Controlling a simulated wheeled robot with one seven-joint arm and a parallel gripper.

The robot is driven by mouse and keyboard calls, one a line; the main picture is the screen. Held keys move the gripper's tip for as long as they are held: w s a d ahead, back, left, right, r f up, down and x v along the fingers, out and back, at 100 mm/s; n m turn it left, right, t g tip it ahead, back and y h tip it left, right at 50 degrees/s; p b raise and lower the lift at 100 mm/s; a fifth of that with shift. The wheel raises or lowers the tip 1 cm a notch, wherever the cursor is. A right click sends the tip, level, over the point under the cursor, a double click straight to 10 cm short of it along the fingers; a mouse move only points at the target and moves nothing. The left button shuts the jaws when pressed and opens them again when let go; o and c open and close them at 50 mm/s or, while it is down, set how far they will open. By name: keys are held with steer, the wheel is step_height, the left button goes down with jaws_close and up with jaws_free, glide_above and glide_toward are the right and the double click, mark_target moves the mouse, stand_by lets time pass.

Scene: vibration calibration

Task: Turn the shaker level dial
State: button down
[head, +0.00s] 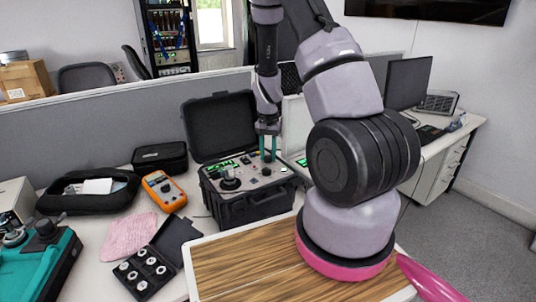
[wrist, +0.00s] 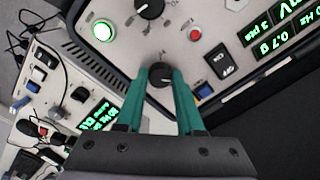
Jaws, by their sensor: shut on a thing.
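The shaker unit is an open black case (head: 247,208) with a light control panel on the desk, its lid raised behind. In the wrist view the panel (wrist: 185,15) shows a small black dial (wrist: 160,73) between the teal fingertips. My gripper (head: 268,158) points down onto the panel, and in the wrist view (wrist: 161,78) it is shut on this dial. A second black knob (wrist: 149,7) sits above it. I cannot read a label naming either one. A green lit button (wrist: 103,30), a red button (wrist: 195,34) and a black rocker switch (wrist: 221,61) are nearby.
A wooden board (head: 235,262) lies in front of the case. An orange multimeter (head: 164,191), a pink cloth (head: 130,236), a black box of metal parts (head: 146,268) and a black pouch (head: 88,191) lie to the left. A grey partition (head: 100,115) stands behind.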

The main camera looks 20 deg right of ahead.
mark_target(268, 156)
steer(key=m, duration=0.3)
steer(key=shift+m, duration=2.2)
steer(key=c, duration=0.5)
jaws_free()
steer(key=shift+r, duration=0.15)
step_height(268, 156, up, 11)
steer(key=shift+f, duration=0.2)
